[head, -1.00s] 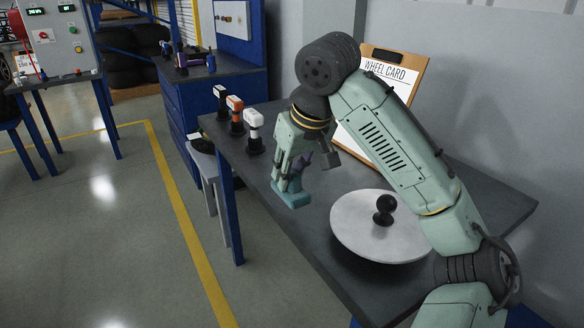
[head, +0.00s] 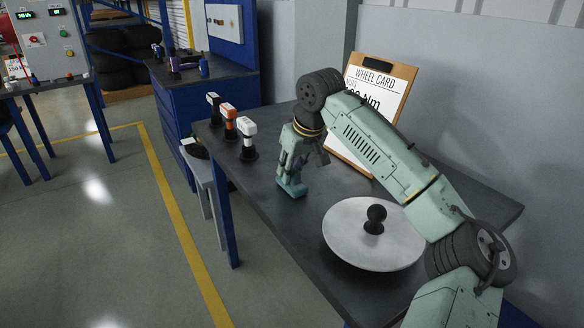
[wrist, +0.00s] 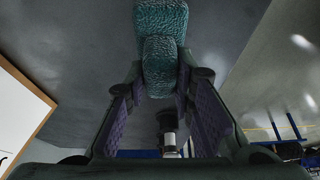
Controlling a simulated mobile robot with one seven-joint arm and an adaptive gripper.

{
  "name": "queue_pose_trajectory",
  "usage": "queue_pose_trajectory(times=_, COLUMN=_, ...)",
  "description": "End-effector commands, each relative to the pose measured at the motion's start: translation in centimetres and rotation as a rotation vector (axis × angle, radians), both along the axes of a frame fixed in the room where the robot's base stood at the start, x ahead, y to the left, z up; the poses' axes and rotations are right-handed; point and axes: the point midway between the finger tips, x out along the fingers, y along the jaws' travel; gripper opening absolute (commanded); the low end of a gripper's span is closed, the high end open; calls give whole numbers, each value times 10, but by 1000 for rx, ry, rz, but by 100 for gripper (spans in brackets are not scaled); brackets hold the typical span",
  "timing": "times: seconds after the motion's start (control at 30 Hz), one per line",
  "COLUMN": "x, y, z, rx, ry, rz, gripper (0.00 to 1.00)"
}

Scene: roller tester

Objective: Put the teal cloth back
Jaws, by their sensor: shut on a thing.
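The teal cloth (head: 291,188) is a small folded bundle between the fingertips of my gripper (head: 291,178). The gripper points down over the dark workbench (head: 290,235), left of the round pale disc. In the wrist view the cloth (wrist: 160,35) sticks out past the purple-padded fingers of my gripper (wrist: 160,78), which are shut on it. The cloth is at or just above the bench top; I cannot tell whether it touches.
The pale disc (head: 350,245) with a black knob stands at the front right of the bench. Several upright handheld tools (head: 230,122) line the left edge. A wheel card clipboard (head: 385,90) leans on the wall. Bench surface in front of the gripper is clear.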

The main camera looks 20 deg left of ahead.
Motion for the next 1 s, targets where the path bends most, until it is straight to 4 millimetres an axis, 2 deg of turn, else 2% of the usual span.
queue_pose_trajectory(times=0.27, x=0, y=0, z=-3, rx=1, ry=1, rz=0, gripper=1)
queue_pose_trajectory(times=0.3, x=0, y=0, z=-3, rx=0, ry=0, rz=0, gripper=23)
queue_pose_trajectory(times=0.6, x=0, y=0, z=-3, rx=0, ry=0, rz=0, gripper=43)
queue_pose_trajectory(times=0.87, x=0, y=0, z=-2, rx=-1, ry=-1, rz=0, gripper=43)
queue_pose_trajectory(times=1.0, x=-1, y=-1, z=5, rx=0, ry=-1, rz=0, gripper=43)
